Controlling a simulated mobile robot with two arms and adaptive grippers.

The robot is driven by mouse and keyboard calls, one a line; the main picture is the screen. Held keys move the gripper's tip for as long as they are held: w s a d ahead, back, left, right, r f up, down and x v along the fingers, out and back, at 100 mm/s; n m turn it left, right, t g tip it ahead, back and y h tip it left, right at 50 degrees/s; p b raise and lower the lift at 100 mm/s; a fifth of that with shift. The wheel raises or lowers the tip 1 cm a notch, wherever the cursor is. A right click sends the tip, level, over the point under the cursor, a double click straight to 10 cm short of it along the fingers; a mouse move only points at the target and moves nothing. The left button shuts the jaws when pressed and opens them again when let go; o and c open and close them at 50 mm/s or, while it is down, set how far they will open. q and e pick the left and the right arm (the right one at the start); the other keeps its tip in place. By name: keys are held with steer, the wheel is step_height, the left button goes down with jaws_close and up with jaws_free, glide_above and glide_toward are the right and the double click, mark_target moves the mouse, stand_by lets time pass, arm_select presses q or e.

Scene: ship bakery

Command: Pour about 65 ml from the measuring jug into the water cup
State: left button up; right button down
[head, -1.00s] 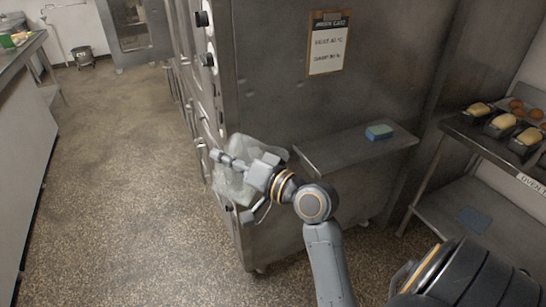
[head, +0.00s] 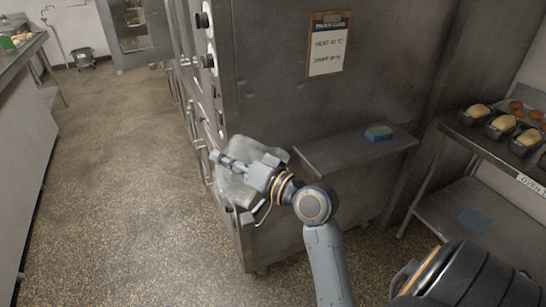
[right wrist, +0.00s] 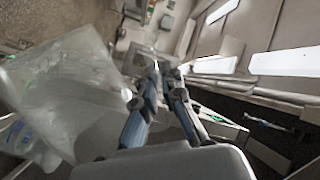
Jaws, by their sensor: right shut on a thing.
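The measuring jug (head: 234,188) is a large clear, pale vessel beside the steel oven front in the head view. My right gripper (head: 220,158) reaches across it and is shut on it; the exact grip point is hard to make out. In the right wrist view the jug (right wrist: 65,95) fills the left side, next to the gripper fingers (right wrist: 165,75), which are close together. I cannot read a water level in the jug. The water cup is not seen in either view. My left gripper is not in view.
A steel side shelf (head: 330,158) bears a blue-green sponge (head: 379,132). A clipboard card (head: 328,45) hangs on the steel wall above. A rack (head: 470,138) with loaf tins stands at right. A counter (head: 25,150) runs along the left. The speckled floor between is clear.

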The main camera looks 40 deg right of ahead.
mark_target(221, 190)
stand_by(0.6)
steer(key=shift+s+a+f+n+b, duration=0.15)
steer(key=shift+a+f+n+b, duration=0.3)
steer(key=shift+n+b, duration=0.2)
steer(key=f+n+b, duration=0.1)
steer(key=a+f+n+b, duration=0.1)
steer(key=f+b, duration=0.1)
steer(key=shift+s+a, duration=0.15)
steer(key=shift+s, duration=0.05)
steer(key=s+a+f+n+b, duration=0.1)
steer(key=a+f+n+b, duration=0.3)
steer(key=a+f+n, duration=0.1)
steer(key=shift+s+f+n, duration=0.25)
steer(key=shift+f+n, duration=0.65)
steer(key=shift+n, duration=0.45)
steer(key=shift+a, duration=0.1)
